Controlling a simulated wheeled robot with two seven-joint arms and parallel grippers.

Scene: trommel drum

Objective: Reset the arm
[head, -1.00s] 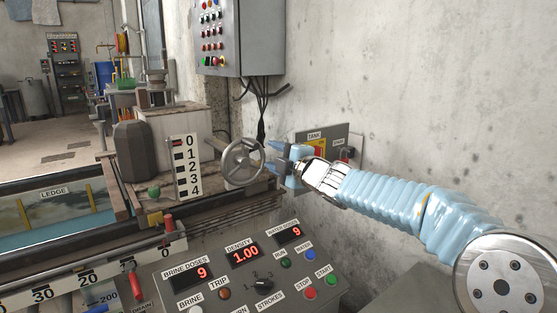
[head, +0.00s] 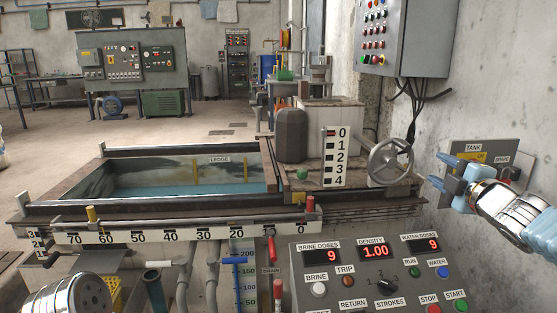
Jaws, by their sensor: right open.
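My right gripper (head: 449,184) is at the right of the head view, its blue fingers spread and empty. It is in front of the wall plate labelled TANK (head: 486,152) and hides part of it. The grey handwheel (head: 391,162) stands to the left of the fingertips, apart from them in the picture.
The control panel (head: 330,277) with red displays reading 9, 1.00 and 9 is in front. A water tank with a LEDGE label (head: 212,160) and a numbered scale rail (head: 170,234) lie left. A grey electrical box (head: 405,35) hangs on the right wall. Open floor (head: 40,150) lies beyond the tank.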

